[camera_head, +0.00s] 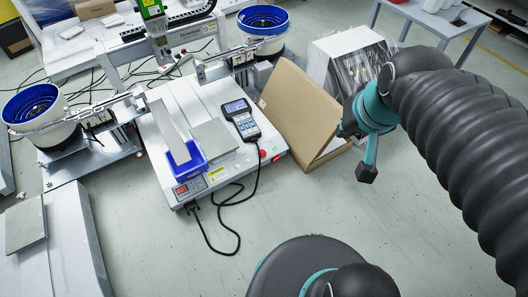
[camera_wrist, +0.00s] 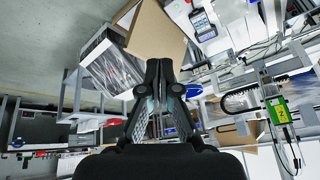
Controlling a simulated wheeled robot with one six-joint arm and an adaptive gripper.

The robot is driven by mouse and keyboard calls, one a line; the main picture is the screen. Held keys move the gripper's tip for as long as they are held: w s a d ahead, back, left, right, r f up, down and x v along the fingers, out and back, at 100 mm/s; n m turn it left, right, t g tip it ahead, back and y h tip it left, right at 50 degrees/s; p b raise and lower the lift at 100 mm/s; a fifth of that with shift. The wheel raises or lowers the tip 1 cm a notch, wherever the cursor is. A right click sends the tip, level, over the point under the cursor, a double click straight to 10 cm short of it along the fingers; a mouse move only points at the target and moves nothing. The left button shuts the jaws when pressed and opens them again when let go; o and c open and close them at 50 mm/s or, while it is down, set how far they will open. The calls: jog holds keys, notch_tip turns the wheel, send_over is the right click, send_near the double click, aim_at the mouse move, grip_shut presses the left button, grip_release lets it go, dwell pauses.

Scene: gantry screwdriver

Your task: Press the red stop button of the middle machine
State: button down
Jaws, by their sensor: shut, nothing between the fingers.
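The middle machine (camera_head: 228,172) is a low white platform with a blue bin (camera_head: 186,163) and a handheld pendant (camera_head: 241,118) on it. Its red stop button (camera_head: 262,154) is on the right side of the platform, near the front right corner. The machine's pendant also shows at the top of the wrist view (camera_wrist: 203,22); I cannot clearly make out the button there. My gripper (camera_wrist: 160,72) is shut and empty. In the head view my arm's end is right of the machine, beyond the button and apart from it.
A large open cardboard box (camera_head: 295,100) stands close to the machine's right side, between it and my arm. A plastic-wrapped white carton (camera_head: 345,58) is behind. A black cable (camera_head: 235,225) loops in front of the machine.

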aim_at(262, 153)
jog(key=w+a+f+m+g+y+b, duration=0.1)
jog(key=w+a+f+m+b, duration=0.15)
jog(key=w+a+f, duration=0.45)
jog(key=w+a+f+m+y+b, duration=0.1)
jog(key=w+a+f+m, duration=0.15)
jog(key=w+f, duration=0.85)
jog(key=w+a+f+m+b, duration=0.1)
jog(key=w+f, duration=0.2)
jog(key=f, duration=0.4)
jog(key=w+a+f+m, duration=0.2)
jog(key=w+f, duration=0.2)
jog(key=f, duration=0.4)
jog(key=w+a+f+m+g+b, duration=0.1)
jog(key=w+f, duration=0.3)
jog(key=f, duration=0.4)
jog(key=shift+w+a+f+m+b, duration=0.15)
jog(key=shift+a+m+b, duration=0.2)
jog(key=shift+a+m, duration=0.3)
jog(key=b+x, duration=0.1)
jog(key=x, duration=0.3)
jog(key=b+x, duration=0.1)
jog(key=x, duration=0.4)
jog(key=b+x, duration=0.1)
jog(key=x, duration=0.4)
jog(key=shift+d+b, duration=0.3)
